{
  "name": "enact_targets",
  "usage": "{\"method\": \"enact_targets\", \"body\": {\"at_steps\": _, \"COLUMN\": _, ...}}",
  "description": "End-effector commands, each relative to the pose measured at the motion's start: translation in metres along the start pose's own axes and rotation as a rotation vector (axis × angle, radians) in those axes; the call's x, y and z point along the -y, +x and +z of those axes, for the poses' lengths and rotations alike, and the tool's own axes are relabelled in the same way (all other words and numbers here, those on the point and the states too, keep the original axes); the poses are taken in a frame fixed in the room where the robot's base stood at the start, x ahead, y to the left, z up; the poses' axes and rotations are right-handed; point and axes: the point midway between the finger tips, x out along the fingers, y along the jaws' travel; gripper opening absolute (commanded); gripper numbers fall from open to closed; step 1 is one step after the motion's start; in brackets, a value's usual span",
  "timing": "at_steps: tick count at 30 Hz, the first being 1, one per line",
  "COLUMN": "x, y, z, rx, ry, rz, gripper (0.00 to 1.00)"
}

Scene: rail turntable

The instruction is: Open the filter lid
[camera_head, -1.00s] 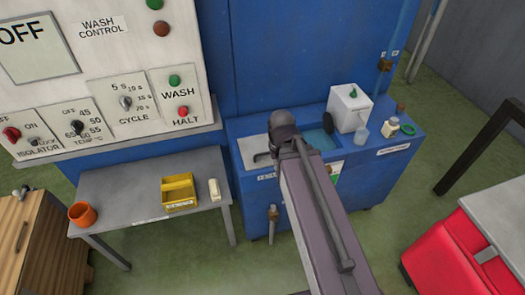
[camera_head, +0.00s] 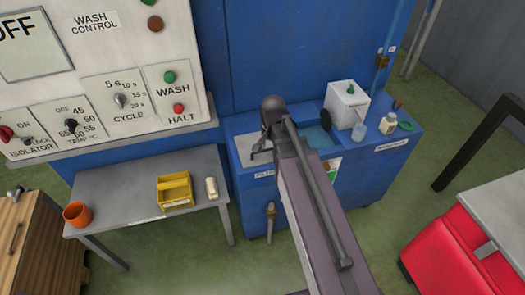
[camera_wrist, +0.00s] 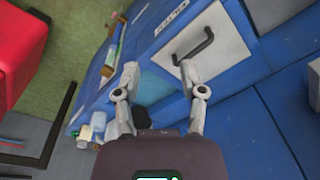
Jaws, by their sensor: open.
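The filter lid is a pale grey plate (camera_wrist: 222,42) with a black bar handle (camera_wrist: 194,46), set in the top of the blue bench. It is shut and lies flat. In the head view the lid (camera_head: 243,150) is at the bench's left end, partly covered by my arm. My gripper (camera_wrist: 159,70) is open and empty in the wrist view. Its right fingertip appears close to the handle's lower end, its left fingertip over the neighbouring opening. I cannot tell whether it touches anything. My arm hides most of the gripper in the head view.
A white box (camera_head: 347,104), a small bottle (camera_head: 388,124) and a green ring (camera_head: 406,126) stand on the bench's right part. A blue-green basin (camera_head: 319,138) lies beside the lid. A grey table (camera_head: 137,190) holds a yellow tray (camera_head: 175,200) and orange cup (camera_head: 77,214).

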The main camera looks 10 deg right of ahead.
Motion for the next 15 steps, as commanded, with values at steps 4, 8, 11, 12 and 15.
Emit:
{"method": "enact_targets", "body": {"at_steps": 4, "x": 0.019, "y": 0.009, "z": -0.024, "rx": -0.018, "ry": 0.21, "rz": -0.022, "gripper": 0.53}}
{"method": "enact_targets", "body": {"at_steps": 8, "x": 0.032, "y": 0.015, "z": -0.041, "rx": -0.031, "ry": 0.396, "rz": -0.044, "gripper": 0.53}}
{"method": "enact_targets", "body": {"at_steps": 11, "x": 0.042, "y": 0.019, "z": -0.054, "rx": -0.037, "ry": 0.532, "rz": -0.061, "gripper": 0.53}}
{"method": "enact_targets", "body": {"at_steps": 12, "x": 0.046, "y": 0.02, "z": -0.059, "rx": -0.039, "ry": 0.583, "rz": -0.068, "gripper": 0.53}}
{"method": "enact_targets", "body": {"at_steps": 15, "x": 0.053, "y": 0.023, "z": -0.068, "rx": -0.042, "ry": 0.69, "rz": -0.083, "gripper": 0.53}}
